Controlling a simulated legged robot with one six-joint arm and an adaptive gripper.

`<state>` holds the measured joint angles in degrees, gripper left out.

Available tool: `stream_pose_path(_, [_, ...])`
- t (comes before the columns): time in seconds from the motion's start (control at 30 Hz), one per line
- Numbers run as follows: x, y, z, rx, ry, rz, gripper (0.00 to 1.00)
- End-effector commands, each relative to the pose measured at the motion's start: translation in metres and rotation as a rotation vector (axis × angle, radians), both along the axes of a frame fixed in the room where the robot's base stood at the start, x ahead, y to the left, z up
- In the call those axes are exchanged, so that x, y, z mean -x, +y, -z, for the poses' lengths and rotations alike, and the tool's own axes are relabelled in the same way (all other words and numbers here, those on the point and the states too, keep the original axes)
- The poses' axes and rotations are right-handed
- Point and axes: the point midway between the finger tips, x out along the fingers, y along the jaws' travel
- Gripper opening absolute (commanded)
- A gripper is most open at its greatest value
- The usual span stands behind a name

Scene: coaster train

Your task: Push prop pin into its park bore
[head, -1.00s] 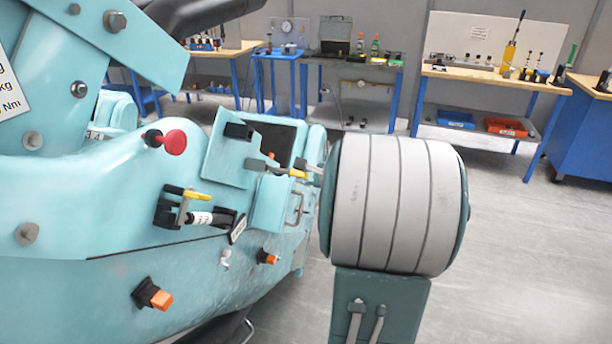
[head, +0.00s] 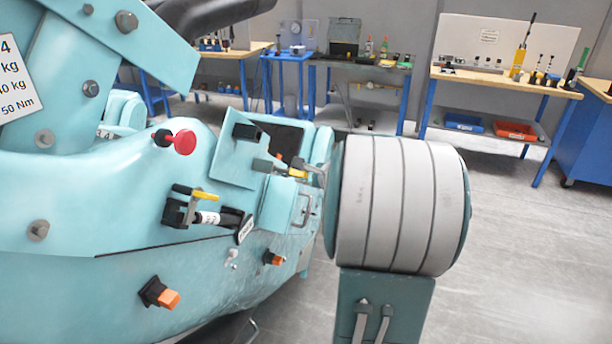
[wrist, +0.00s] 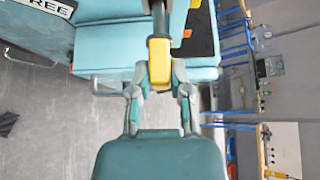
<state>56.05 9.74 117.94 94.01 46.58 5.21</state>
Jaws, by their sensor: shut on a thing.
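The prop pin shows in the wrist view as a yellow grip (wrist: 159,62) on a dark rod that runs up past the top edge. My gripper (wrist: 161,84) has its two fingers closed on either side of the yellow grip. In the head view the yellow grip (head: 298,173) sits left of the large banded cylinder of my arm, in front of a teal box on the machine. A dark end sticks out to its left. My gripper (head: 312,170) is small there and partly hidden by the arm. I cannot make out the park bore or whether the pin is in one.
The teal machine body (head: 80,220) fills the left. It carries a red knob (head: 184,142), another yellow-handled clamp (head: 205,195) and orange-tipped knobs (head: 168,299). A metal loop handle (head: 306,208) is just below the pin. Workbenches (head: 500,80) stand behind; the floor at right is clear.

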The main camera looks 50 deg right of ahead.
Motion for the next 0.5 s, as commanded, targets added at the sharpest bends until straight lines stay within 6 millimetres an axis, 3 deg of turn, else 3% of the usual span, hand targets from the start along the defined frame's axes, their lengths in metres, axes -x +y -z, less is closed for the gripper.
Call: stream_pose_path(0.5, [-0.0106,0.0045,-0.0002,0.0,-0.001,-0.001,0.0])
